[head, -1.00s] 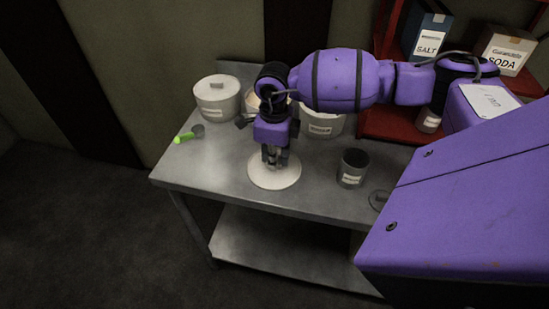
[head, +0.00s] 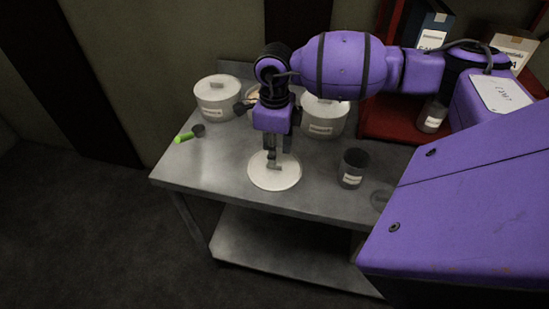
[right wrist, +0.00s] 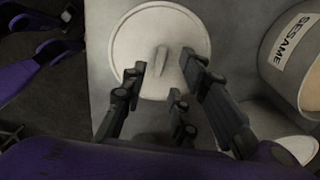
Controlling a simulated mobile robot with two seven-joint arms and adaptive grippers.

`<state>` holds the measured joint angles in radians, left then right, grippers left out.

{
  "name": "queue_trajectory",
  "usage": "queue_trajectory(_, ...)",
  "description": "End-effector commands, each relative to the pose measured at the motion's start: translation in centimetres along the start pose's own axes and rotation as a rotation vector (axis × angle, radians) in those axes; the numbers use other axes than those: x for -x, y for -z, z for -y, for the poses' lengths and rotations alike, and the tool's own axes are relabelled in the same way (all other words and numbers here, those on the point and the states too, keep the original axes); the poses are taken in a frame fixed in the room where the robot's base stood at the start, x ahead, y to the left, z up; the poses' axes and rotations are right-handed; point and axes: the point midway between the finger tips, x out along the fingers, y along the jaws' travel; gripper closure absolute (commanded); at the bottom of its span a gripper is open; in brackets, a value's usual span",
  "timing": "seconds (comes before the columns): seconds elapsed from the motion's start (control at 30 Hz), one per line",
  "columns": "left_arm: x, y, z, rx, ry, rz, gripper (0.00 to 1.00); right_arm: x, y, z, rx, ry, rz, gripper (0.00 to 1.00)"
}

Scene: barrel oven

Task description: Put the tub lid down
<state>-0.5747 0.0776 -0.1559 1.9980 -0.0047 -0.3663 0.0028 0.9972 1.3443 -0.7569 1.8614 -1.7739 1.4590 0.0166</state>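The tub lid (head: 287,180), a round white disc with a raised handle, lies flat on the metal table near its front edge. It also shows in the right wrist view (right wrist: 133,40). My right gripper (head: 272,160) is above the lid, pointing down. In the right wrist view its fingers (right wrist: 165,72) are spread, with the lid's handle visible between and just beyond them, apparently free. A tub labelled SESAME (right wrist: 288,50) stands open at the right of the wrist view, showing pale contents. My left gripper is not in view.
On the metal table (head: 220,165) stand two lidded white tubs, one at left (head: 217,98) and one behind my right gripper (head: 325,118). A dark cup (head: 353,168) is right of the lid. A green-handled scoop (head: 188,134) lies left. A red shelf (head: 385,120) stands behind.

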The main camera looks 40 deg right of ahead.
Motion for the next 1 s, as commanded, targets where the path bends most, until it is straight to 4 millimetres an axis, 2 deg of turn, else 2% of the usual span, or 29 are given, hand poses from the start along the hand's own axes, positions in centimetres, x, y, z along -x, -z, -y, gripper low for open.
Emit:
queue_trajectory(0.2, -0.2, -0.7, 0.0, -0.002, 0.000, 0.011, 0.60, 4.7, -0.1, 0.1, 0.001, 0.003, 0.002, 0.72)
queue_trajectory(0.4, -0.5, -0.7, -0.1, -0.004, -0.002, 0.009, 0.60, 7.5, 0.0, 0.0, 0.000, 0.000, 0.000, 0.72)
queue_trajectory(0.6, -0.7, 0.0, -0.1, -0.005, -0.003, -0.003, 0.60, 8.2, 0.0, 0.0, 0.000, -0.001, 0.000, 0.72)
queue_trajectory(0.7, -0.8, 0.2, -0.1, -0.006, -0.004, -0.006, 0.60, 7.3, -0.4, -1.1, 0.005, -0.036, 0.011, 0.72)
queue_trajectory(0.77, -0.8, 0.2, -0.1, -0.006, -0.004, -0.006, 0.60, 5.9, -1.1, -2.9, 0.012, -0.100, 0.035, 0.72)
queue_trajectory(0.87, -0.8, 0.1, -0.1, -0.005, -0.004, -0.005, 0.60, 2.4, -3.0, -8.9, 0.010, -0.304, 0.115, 0.72)
queue_trajectory(0.93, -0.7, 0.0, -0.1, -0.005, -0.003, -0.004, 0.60, 0.0, -4.8, -15.0, -0.029, -0.521, 0.203, 0.72)
queue_trajectory(1.0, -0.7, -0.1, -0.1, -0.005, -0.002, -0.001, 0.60, -1.0, -6.8, -21.6, -0.128, -0.780, 0.316, 0.72)
